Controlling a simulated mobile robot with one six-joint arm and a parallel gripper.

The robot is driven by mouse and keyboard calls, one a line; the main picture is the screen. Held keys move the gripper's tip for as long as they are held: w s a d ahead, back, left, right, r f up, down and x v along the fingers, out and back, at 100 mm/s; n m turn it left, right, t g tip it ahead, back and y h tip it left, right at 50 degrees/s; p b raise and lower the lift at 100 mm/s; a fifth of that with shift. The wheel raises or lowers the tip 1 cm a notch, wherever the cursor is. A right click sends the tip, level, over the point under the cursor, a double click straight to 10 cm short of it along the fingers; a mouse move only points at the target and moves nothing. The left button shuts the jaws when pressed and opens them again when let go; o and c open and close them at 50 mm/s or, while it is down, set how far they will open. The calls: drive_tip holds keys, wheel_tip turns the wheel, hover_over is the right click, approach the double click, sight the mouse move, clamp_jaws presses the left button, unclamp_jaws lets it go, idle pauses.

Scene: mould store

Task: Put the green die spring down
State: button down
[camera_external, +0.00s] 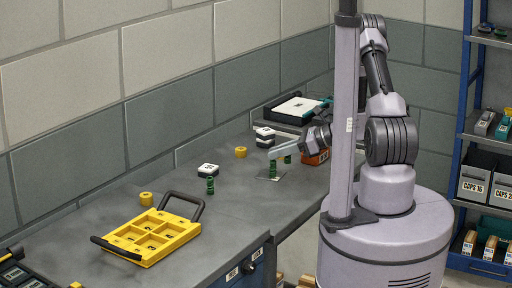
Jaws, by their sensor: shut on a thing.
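My gripper (275,154) reaches left from my arm, low over the right part of the grey bench, with its light grey fingers shut. A green die spring (273,169) is upright at the fingertips, and the gripper appears shut on it. Its lower end is at or just above a small thin square plate (262,178) on the bench; I cannot tell whether they touch. Another green piece (288,159) shows just right of it, partly hidden by the fingers. A further green spring (210,186) stands on the bench to the left.
A yellow tray (118,250) with compartments and black handles lies front left. White-topped black blocks (208,169) and yellow rings (241,152) stand around the bench. An orange block (316,158) sits beside my gripper. A black case (297,107) is behind. The bench's middle is fairly clear.

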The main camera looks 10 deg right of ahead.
drive_tip(key=b, duration=0.1)
hover_over(265, 168)
drive_tip(key=shift+s+f, duration=0.1)
drive_tip(key=shift+f, duration=0.35)
drive_tip(key=shift+w+f+b, duration=0.2)
drive_tip(key=shift+b, duration=0.1)
drive_tip(key=shift+f+b, duration=0.65)
drive_tip(key=shift+f, duration=0.85)
drive_tip(key=shift+f+b, duration=0.3)
drive_tip(key=shift+f, duration=0.05)
drive_tip(key=c, duration=1.3)
unclamp_jaws()
drive_tip(key=shift+c, duration=0.2)
drive_tip(key=shift+r, duration=0.1)
